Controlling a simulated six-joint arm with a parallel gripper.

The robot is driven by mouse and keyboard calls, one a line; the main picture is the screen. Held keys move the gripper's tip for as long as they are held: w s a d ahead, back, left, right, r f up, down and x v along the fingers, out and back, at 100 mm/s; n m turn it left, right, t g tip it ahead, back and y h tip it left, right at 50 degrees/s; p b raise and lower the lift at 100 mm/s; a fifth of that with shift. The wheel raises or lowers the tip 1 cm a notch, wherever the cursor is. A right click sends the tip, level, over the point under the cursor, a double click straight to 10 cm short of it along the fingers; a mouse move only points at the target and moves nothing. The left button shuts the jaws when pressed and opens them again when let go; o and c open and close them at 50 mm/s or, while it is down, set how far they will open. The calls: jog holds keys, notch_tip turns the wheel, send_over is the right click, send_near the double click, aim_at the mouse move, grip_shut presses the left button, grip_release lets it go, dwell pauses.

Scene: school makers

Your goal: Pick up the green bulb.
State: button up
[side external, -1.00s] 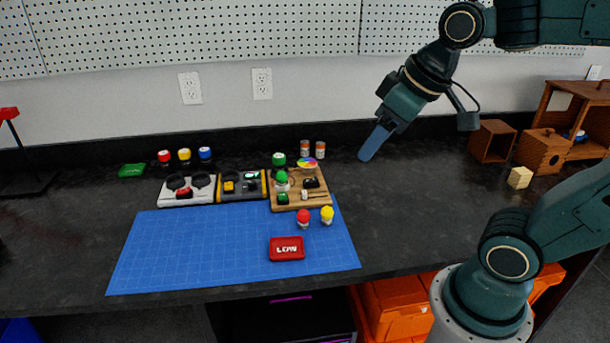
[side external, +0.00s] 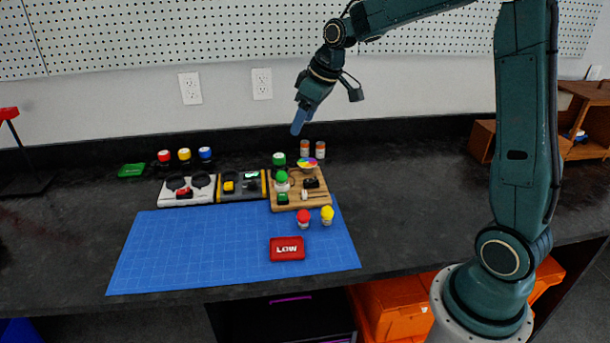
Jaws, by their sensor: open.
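The green bulb (side external: 282,178) has a rounded green top and a pale base. It stands upright on the wooden board (side external: 318,200) at the back right of the blue mat. A red bulb (side external: 303,218) and a yellow bulb (side external: 327,214) stand on the mat in front of the board. My gripper (side external: 297,128) is open and empty. It points down in the air above and behind the board, well apart from the green bulb. Its fingers overlap from this side, so the gap between them is hidden.
A red block marked LOW (side external: 287,249) lies on the blue mat (side external: 200,250). Grey and black trays (side external: 200,197) stand left of the board. Small jars (side external: 320,150) stand behind it. The counter to the right is clear.

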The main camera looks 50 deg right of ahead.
send_near(283, 172)
jog(key=shift+n+y, duration=0.3)
jog(key=shift+n, duration=0.1)
jog(key=shift+d+x, duration=0.25)
jog(key=shift+x, duration=1.05)
jog(key=shift+d+x, duration=0.2)
jog(key=shift+x, duration=1.1)
jog(key=shift+f, duration=0.1)
jog(key=shift+a+x, duration=0.1)
jog(key=shift+x, duration=1.15)
jog(key=shift+a+x, duration=0.15)
jog(key=shift+x, duration=1.15)
jog(key=c, duration=1.1)
jog(key=shift+o, duration=0.2)
notch_tip(283, 172, up, 20)
